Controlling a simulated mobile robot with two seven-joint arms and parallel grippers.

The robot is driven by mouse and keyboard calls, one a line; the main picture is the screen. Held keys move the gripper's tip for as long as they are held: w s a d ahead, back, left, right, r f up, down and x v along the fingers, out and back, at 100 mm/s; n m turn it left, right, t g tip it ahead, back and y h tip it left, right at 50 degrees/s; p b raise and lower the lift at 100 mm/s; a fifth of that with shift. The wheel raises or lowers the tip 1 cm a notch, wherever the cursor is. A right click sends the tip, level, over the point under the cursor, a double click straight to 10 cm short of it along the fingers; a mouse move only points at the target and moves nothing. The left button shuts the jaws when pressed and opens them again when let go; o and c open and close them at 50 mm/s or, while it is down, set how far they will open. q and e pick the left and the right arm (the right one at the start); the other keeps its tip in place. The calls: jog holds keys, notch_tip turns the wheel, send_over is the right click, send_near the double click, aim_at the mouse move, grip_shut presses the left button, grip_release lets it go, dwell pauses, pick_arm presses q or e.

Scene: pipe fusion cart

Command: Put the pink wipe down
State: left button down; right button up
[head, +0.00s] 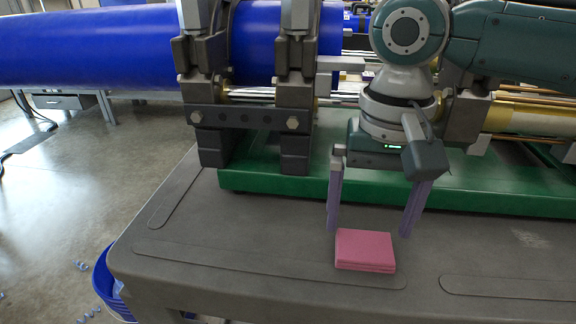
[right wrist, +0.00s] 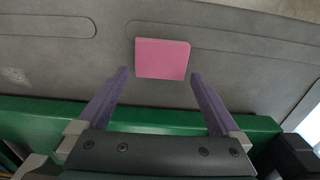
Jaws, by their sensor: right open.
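The pink wipe (head: 365,249) is a folded, layered pad lying flat on the grey cart top near its front edge. It also shows in the right wrist view (right wrist: 162,59), just beyond the fingertips. My right gripper (head: 369,233) points down over the cart with its two purple fingers spread wide, one towards each side of the wipe. In the right wrist view the gripper (right wrist: 158,72) is open and nothing is held between the fingers. My left gripper is not in view.
A green base (head: 270,165) carries dark clamps (head: 297,110) holding a blue pipe (head: 90,47) behind the wipe. The grey cart top (head: 200,225) is clear left of the wipe. A blue bucket (head: 108,287) stands on the floor at the lower left.

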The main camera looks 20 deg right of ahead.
aim_at(365, 237)
notch_tip(365, 237, up, 8)
jog(key=r+p, duration=0.1)
jog(key=p, duration=0.1)
jog(key=s+a+f+n+t+y, duration=0.2)
jog(key=s+a+f+n, duration=0.55)
jog(key=a, duration=0.25)
jog(key=s+d+t+h, duration=0.1)
jog(key=s+d, duration=0.5)
jog(key=s, duration=0.3)
jog(key=shift+s+d+f+n+t+h, duration=0.2)
jog(key=shift+f+n+t+h, duration=0.15)
jog(key=shift+f+h, duration=0.1)
jog(key=shift+r, duration=0.1)
